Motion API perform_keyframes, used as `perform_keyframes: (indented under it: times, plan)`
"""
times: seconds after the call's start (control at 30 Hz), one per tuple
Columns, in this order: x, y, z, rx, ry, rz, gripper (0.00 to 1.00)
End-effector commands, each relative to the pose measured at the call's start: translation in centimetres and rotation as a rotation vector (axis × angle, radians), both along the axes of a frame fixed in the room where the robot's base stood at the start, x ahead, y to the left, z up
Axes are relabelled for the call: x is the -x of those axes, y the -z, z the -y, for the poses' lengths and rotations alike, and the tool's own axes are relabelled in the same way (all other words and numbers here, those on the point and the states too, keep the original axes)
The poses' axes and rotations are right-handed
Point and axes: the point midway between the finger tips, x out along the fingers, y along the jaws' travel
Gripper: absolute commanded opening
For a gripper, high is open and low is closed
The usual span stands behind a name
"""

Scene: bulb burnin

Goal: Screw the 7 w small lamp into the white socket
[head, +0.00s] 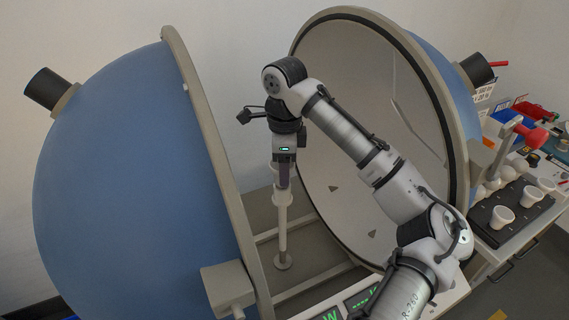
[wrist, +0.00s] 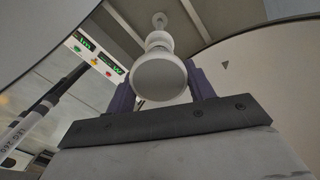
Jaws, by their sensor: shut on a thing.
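My gripper (head: 283,172) points down between the two halves of the open blue sphere. In the wrist view its dark purple fingers (wrist: 160,88) are shut on a small white lamp (wrist: 160,72), whose round face is toward the camera. The white socket (head: 282,197) tops a slim upright post (head: 282,236), just below the fingers. In the wrist view, the socket's pale collar (wrist: 158,40) shows beyond the lamp, in line with it. The lamp's base is hidden, so I cannot tell whether it is seated in the socket.
The sphere's left half (head: 120,170) and right half (head: 370,130) stand close on either side of my arm. A panel with green displays (head: 350,303) is at the front. On the right bench, a dark tray (head: 510,215) holds several white lamps near coloured bins (head: 510,112).

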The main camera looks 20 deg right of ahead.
Motion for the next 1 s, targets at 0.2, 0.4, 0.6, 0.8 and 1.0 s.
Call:
perform_keyframes:
  times: [0.2, 0.4, 0.6, 0.8, 1.0]
  plan:
    - [0.23, 0.17, -0.13, -0.002, 0.277, -0.006, 0.3]
    - [0.33, 0.18, -0.08, -0.001, 0.496, -0.006, 0.3]
    - [0.35, 0.18, -0.04, 0.001, 0.545, -0.006, 0.3]
    - [0.34, 0.17, 0.0, 0.001, 0.544, -0.005, 0.64]
    - [0.29, 0.11, 0.01, 0.0, 0.544, -0.003, 0.69]
